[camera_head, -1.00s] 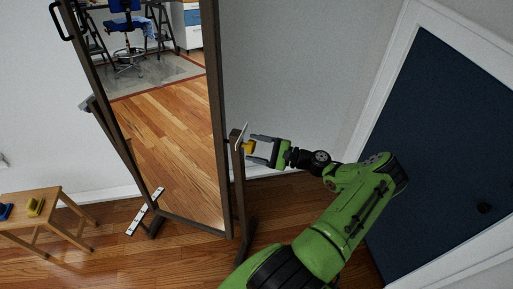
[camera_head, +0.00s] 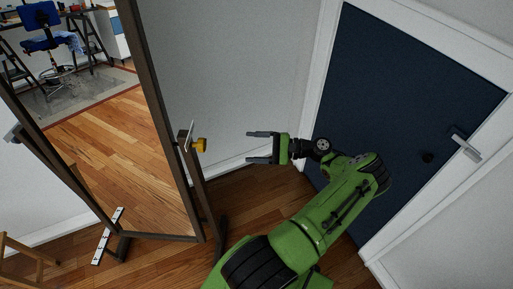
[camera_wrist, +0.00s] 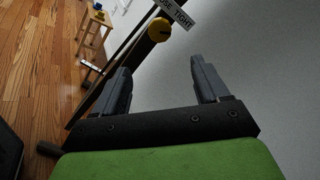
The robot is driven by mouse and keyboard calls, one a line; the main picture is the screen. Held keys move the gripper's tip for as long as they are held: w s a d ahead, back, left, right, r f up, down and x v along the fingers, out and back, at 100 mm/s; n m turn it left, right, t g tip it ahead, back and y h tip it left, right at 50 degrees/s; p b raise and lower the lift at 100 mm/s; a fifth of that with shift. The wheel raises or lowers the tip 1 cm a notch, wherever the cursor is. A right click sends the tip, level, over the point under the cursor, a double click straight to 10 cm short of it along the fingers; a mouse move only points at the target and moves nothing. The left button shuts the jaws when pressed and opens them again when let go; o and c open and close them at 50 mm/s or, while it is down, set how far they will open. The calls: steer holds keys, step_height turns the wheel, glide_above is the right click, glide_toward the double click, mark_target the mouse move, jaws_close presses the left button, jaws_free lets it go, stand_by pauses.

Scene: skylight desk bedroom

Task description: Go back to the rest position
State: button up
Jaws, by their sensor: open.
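My gripper (camera_head: 262,148) is open and empty in the head view. It points left toward the mirror's side post, with clear space between its fingertips and the yellow knob (camera_head: 201,145). The knob sits on the post of a standing mirror (camera_head: 150,150) with a dark frame. The wrist view shows my two grey fingers (camera_wrist: 162,85) spread apart with nothing between them. There the yellow knob (camera_wrist: 159,30) lies ahead of the fingers, beside a small sign with partly readable lettering (camera_wrist: 174,12).
A dark blue door (camera_head: 400,90) with a white frame and a metal handle (camera_head: 465,143) stands at the right. A wooden stool (camera_head: 25,262) is at the lower left edge. The mirror's feet rest on the wooden floor (camera_head: 255,205). A plain wall stands behind my gripper.

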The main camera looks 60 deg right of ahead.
steer(key=shift+s+d, duration=0.15)
steer(key=shift+s, duration=0.15)
stand_by(0.4)
steer(key=w+a+r+n+g+h, duration=0.1)
steer(key=w+a+r+n+g, duration=0.3)
steer(key=a, duration=0.3)
steer(key=w+a+r+n+g, duration=0.2)
steer(key=w+a+n+g, duration=0.25)
steer(key=a, duration=0.25)
steer(key=w+a+r+n+g+h, duration=0.1)
steer(key=w+a+r+n+g, duration=0.2)
steer(key=a+g, duration=0.35)
steer(key=s+a+r+n+h, duration=0.4)
steer(key=a+r, duration=0.3)
steer(key=a, duration=0.3)
steer(key=s+a+r+n+t+h, duration=0.1)
steer(key=s+a+r+n+t, duration=0.1)
steer(key=s, duration=0.3)
steer(key=s+a+r+n+t+h, duration=0.1)
steer(key=s+a+r+n+t, duration=0.1)
steer(key=s, duration=0.4)
steer(key=shift+s+r+n+t, duration=0.2)
steer(key=shift+n+t, duration=0.1)
steer(key=shift+n, duration=0.35)
